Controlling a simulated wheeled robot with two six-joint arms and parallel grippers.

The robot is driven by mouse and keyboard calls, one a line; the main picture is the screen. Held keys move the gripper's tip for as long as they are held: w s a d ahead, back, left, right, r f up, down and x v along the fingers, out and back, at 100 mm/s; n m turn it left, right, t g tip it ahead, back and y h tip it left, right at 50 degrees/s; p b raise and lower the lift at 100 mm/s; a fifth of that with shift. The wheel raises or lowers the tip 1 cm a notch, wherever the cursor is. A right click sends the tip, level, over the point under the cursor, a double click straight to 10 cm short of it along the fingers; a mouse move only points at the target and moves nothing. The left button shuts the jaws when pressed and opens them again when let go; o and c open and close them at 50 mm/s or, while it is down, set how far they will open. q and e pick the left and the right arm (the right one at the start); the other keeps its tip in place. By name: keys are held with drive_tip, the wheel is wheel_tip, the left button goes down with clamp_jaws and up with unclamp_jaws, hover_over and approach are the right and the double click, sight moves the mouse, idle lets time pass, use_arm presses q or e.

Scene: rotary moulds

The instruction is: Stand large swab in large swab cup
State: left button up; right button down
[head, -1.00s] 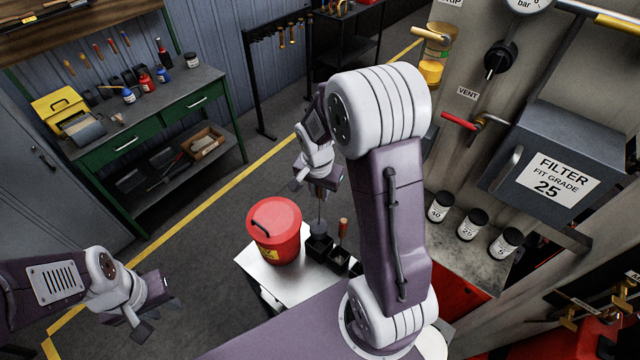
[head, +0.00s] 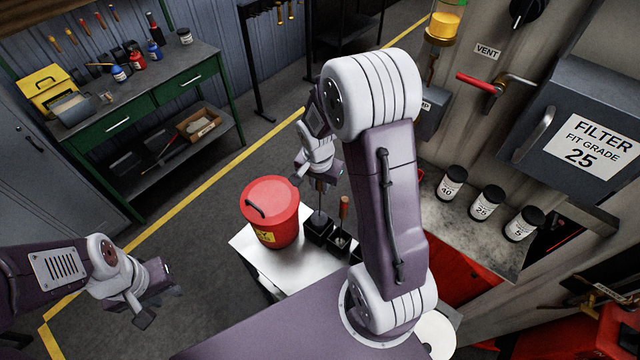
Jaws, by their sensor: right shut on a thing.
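My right gripper (head: 320,184) is shut on the large swab, above the small metal table (head: 262,262). The swab's thin shaft (head: 320,200) points down and its dark head (head: 319,219) is at the mouth of the left black cup (head: 317,236), which looks like the large swab cup. I cannot tell how deep the head is in it. A second black cup (head: 340,245) beside it holds a brown-handled tool (head: 344,206). My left gripper (head: 160,303) is open and empty at the lower left, away from the table.
A red lidded bucket (head: 270,212) stands close left of the cups. My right arm hides part of the table's right side. Jars (head: 484,203) stand on a shelf at the right, under the filter box (head: 575,150). A green workbench (head: 145,110) is at the back left.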

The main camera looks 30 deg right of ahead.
sight(320, 191)
wheel_tip(320, 191, down, 3)
drive_tip(key=shift+f+b, duration=0.1)
drive_tip(key=shift+b, duration=1.1)
drive_tip(key=shift+f+b, duration=0.65)
drive_tip(key=shift+s+a+r, duration=0.1)
drive_tip(key=shift+s, duration=0.05)
